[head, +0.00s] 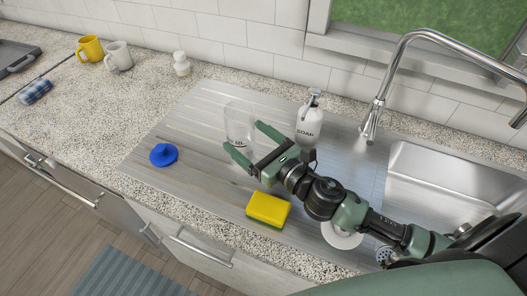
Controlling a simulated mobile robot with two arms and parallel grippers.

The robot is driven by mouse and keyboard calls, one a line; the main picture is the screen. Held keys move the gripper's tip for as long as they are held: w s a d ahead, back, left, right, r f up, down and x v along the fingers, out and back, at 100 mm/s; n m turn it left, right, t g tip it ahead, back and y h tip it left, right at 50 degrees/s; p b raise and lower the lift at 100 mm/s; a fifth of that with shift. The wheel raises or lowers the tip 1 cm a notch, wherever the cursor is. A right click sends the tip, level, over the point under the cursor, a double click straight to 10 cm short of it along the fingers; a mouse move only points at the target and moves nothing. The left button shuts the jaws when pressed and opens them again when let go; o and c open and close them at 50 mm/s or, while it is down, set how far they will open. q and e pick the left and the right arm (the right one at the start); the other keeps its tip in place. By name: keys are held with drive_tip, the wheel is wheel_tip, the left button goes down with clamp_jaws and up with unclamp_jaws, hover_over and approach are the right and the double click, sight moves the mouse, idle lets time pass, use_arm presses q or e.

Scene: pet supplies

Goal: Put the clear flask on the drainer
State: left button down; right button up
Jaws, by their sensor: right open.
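The clear flask (238,118), a see-through vessel, stands upright on the grey metal drainer (190,130) left of the sink. My right gripper (243,138) is open, its two green fingers pointing toward the flask. The fingertips are at the flask's near lower side; I cannot tell whether they touch it. My left gripper is not in view.
A white soap bottle (309,124) stands behind my right gripper. A blue object (163,155) and a yellow sponge (268,208) lie on the drainer's front part. A white plate (342,236) is partly under my arm. The tap (378,100) and sink (450,175) are right.

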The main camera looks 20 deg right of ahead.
sight(250, 141)
drive_tip(key=b+v, duration=0.1)
drive_tip(key=v, duration=0.4)
drive_tip(key=shift+s+f, duration=0.1)
drive_tip(key=shift+s+d+b, duration=0.25)
drive_tip(key=shift+s+b, duration=0.1)
drive_tip(key=shift+s, duration=0.3)
